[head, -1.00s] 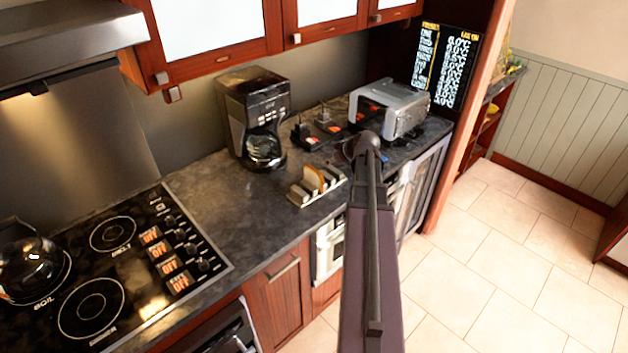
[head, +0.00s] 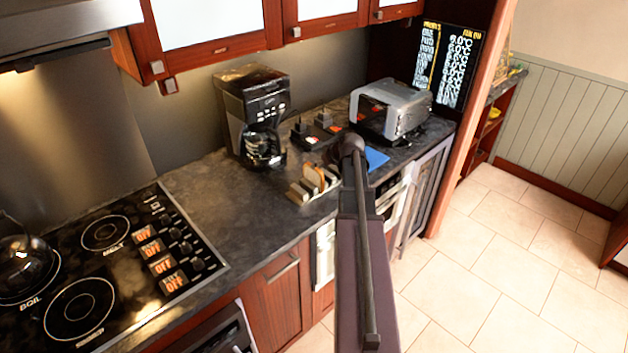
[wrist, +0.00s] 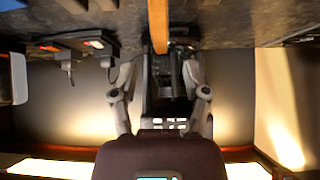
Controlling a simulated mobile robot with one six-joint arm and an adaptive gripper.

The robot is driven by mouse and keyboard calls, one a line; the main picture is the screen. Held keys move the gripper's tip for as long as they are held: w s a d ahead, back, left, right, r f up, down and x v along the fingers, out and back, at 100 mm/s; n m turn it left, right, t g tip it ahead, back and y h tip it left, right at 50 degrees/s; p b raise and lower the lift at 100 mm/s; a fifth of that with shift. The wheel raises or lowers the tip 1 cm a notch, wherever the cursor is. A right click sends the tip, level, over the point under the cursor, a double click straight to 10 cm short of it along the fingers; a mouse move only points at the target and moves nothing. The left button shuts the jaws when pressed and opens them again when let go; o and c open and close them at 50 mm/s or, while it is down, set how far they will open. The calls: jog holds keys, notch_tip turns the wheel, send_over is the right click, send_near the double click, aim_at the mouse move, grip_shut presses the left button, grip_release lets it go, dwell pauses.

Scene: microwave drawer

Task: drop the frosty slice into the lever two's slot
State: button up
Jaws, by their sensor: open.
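A rack (head: 299,192) holding upright bread slices (head: 313,177) stands on the counter in the head view. I cannot tell which slice is frosty. A brown slice (wrist: 158,28) shows edge-on at the top middle of the upside-down wrist view, ahead of my gripper (wrist: 160,82). My gripper is open, its two fingers apart, with no visible contact with the slice. In the head view my arm hides the gripper. Dark low units with upright grey parts and red marks (head: 305,138) sit behind the rack; one also shows in the wrist view (wrist: 68,47). No slot labels are readable.
A coffee maker (head: 252,115) stands left of the dark units. A silver oven-like box (head: 390,110) is at right, with a flat blue item (head: 376,158) before it. A hob (head: 110,270) is at left. The counter between hob and rack is clear.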

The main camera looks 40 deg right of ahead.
aim_at(315, 176)
jog(key=shift+f, duration=0.1)
jog(key=b+x, duration=0.2)
jog(key=x, duration=0.1)
jog(key=shift+w+f+b, duration=0.1)
jog(key=shift+f+b, duration=0.15)
jog(key=shift+b, duration=0.15)
jog(key=shift+b+x, duration=0.55)
jog(key=shift+x, duration=0.25)
jog(key=shift+a+r, duration=0.1)
grip_shut()
